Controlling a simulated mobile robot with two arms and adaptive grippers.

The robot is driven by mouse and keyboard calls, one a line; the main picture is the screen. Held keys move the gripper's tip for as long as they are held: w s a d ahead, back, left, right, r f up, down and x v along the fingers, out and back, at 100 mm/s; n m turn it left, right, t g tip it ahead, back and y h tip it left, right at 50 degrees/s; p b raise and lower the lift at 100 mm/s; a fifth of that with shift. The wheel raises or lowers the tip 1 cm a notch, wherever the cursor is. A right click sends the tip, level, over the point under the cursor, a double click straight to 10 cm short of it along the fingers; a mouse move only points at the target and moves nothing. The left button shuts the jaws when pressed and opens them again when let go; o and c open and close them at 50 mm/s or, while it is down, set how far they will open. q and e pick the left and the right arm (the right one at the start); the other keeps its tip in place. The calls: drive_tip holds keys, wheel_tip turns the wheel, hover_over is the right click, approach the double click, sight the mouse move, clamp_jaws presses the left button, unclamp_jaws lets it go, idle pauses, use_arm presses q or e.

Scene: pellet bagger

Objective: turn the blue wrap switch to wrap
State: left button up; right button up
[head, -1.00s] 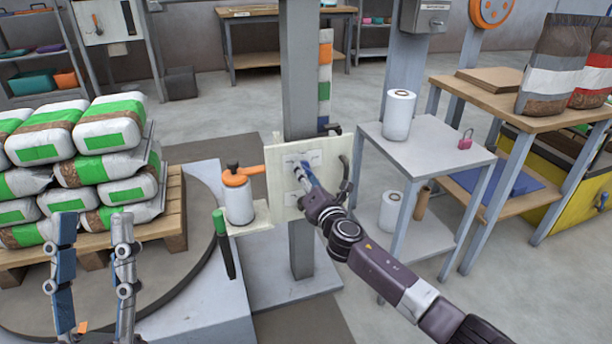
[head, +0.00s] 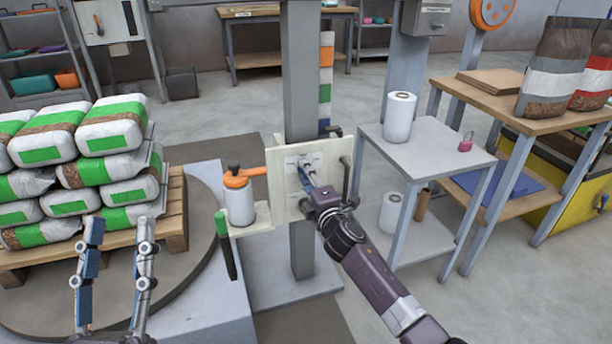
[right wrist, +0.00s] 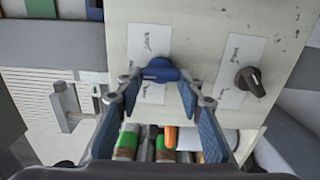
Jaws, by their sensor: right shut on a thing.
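The blue wrap switch (right wrist: 160,70) is a small knob on a cream control panel (right wrist: 200,30), over a white label whose print I cannot read. In the right wrist view its grip lies roughly crosswise in the picture. My right gripper (right wrist: 161,84) has its fingertips on both sides of the knob and is shut on it. In the head view my right gripper (head: 305,178) reaches the panel front and mostly hides the knob. My left gripper (head: 120,222) is open and empty at the lower left, in front of the pallet.
A black knob (right wrist: 249,81) sits right of the blue one on its own label. A white canister with an orange lever (head: 239,200) and a green-handled tool (head: 225,240) are left of the panel. Stacked bags (head: 110,130) stand at left; a grey table (head: 430,140) is at right.

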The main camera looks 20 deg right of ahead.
use_arm(q)
drive_tip(key=shift+w+f, duration=0.15)
drive_tip(key=shift+f, duration=0.15)
use_arm(e)
drive_tip(key=shift+f, duration=0.1)
use_arm(q)
drive_tip(key=shift+r, duration=0.1)
use_arm(e)
drive_tip(key=o, duration=1.2)
drive_tip(key=shift+c, duration=0.2)
use_arm(q)
drive_tip(key=shift+r, duration=0.15)
drive_tip(key=shift+d, duration=0.1)
use_arm(e)
drive_tip(key=shift+s, duration=0.1)
drive_tip(key=s, duration=1.2)
drive_tip(key=shift+d, duration=0.25)
drive_tip(key=shift+w, duration=0.1)
